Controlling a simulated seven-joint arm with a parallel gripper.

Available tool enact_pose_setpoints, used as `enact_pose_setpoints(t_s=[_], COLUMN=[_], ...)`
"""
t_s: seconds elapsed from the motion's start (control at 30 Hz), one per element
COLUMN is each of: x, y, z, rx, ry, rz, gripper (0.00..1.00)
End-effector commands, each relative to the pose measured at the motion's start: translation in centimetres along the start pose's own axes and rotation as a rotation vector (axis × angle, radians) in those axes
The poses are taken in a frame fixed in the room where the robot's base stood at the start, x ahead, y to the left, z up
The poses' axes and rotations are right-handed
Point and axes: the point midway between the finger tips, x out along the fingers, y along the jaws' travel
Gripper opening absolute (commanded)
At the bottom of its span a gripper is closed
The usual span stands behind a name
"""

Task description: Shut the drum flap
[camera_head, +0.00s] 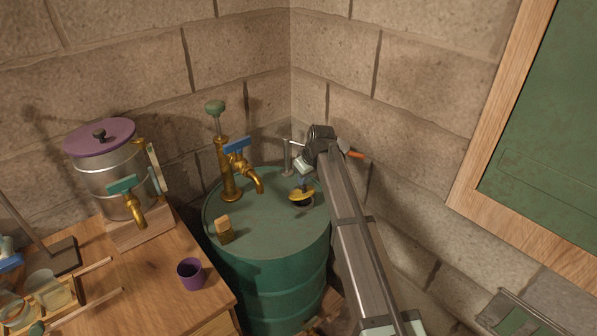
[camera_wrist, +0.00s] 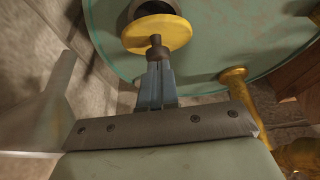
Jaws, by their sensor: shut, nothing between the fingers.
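The green drum (camera_head: 265,265) stands in the corner of the stone walls. Its flap is a yellow disc (camera_head: 299,193) near the right side of the drum top, tilted up with a dark opening partly showing beneath it. In the wrist view the flap (camera_wrist: 176,37) shows with a brown knob (camera_wrist: 157,46) on it and the dark opening beyond. My gripper (camera_wrist: 157,68) is shut and empty, its fingertips right at the knob; I cannot tell whether they touch it. In the head view my gripper (camera_head: 304,183) is just above the flap.
A brass hand pump (camera_head: 229,170) and a brass tap with a blue handle (camera_head: 251,180) rise from the drum top, left of the flap. A cork (camera_head: 223,229) sits near the front left rim. A purple cup (camera_head: 190,272) stands on the wooden table. Walls are close behind.

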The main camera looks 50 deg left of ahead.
Motion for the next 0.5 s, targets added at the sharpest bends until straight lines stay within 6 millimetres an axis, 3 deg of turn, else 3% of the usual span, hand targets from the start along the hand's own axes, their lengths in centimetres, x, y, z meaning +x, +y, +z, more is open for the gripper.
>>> enact_pose_setpoints(t_s=[0.03,0.2,0.5], x=[0.0,0.5,1.4], y=[-0.2,-0.2,0.0], z=[1.2,2.6,4.0], rx=[0.002,0.002,-0.001], ry=[0.043,0.182,0.321], rz=[0.0,0.0,0.0], gripper=[0.0,0.0,0.0])
